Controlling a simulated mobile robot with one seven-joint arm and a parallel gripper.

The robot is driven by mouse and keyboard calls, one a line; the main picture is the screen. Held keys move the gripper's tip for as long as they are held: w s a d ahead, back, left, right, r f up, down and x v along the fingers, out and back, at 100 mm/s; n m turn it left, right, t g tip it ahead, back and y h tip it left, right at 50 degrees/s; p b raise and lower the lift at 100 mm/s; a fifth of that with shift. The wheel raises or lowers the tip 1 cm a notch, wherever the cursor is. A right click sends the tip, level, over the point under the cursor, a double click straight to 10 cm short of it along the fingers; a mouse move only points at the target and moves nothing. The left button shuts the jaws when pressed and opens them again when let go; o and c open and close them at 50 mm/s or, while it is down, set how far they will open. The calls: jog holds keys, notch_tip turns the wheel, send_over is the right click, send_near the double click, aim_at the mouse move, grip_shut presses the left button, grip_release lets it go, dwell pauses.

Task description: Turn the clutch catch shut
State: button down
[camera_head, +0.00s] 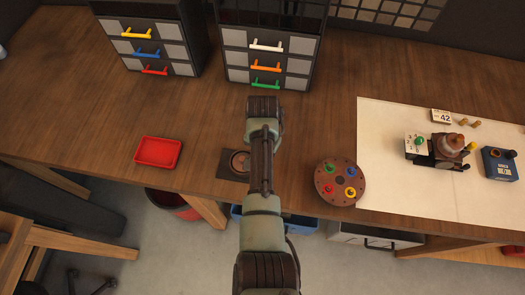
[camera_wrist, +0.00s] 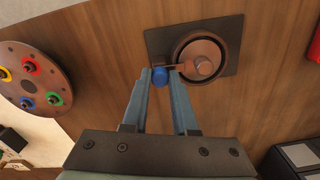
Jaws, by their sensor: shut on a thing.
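The clutch shows in the wrist view as a dark square plate (camera_wrist: 228,50) bearing a round copper-brown disc (camera_wrist: 186,42) with a raised round post (camera_wrist: 204,67). A short brown arm reaches from the post to a blue knob (camera_wrist: 160,77), which looks like the catch's handle. My gripper (camera_wrist: 163,72) has its two blue-grey fingers on either side of this knob and is shut on it. In the head view the clutch (camera_head: 239,161) lies on the wooden bench, partly covered by my arm. My fingertips are hidden there. Whether the catch is seated is unclear.
A brown round plate with coloured rings (camera_head: 338,182) lies right of the clutch, and a red tray (camera_head: 158,152) lies left. Two drawer cabinets (camera_head: 267,40) (camera_head: 152,35) stand behind. A pale mat (camera_head: 390,190) with small devices covers the right side.

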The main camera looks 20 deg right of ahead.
dwell(0.4)
jog(key=c, duration=0.7)
grip_release()
notch_tip(320, 180, up, 13)
jog(key=b, duration=0.1)
jog(key=shift+b, duration=0.35)
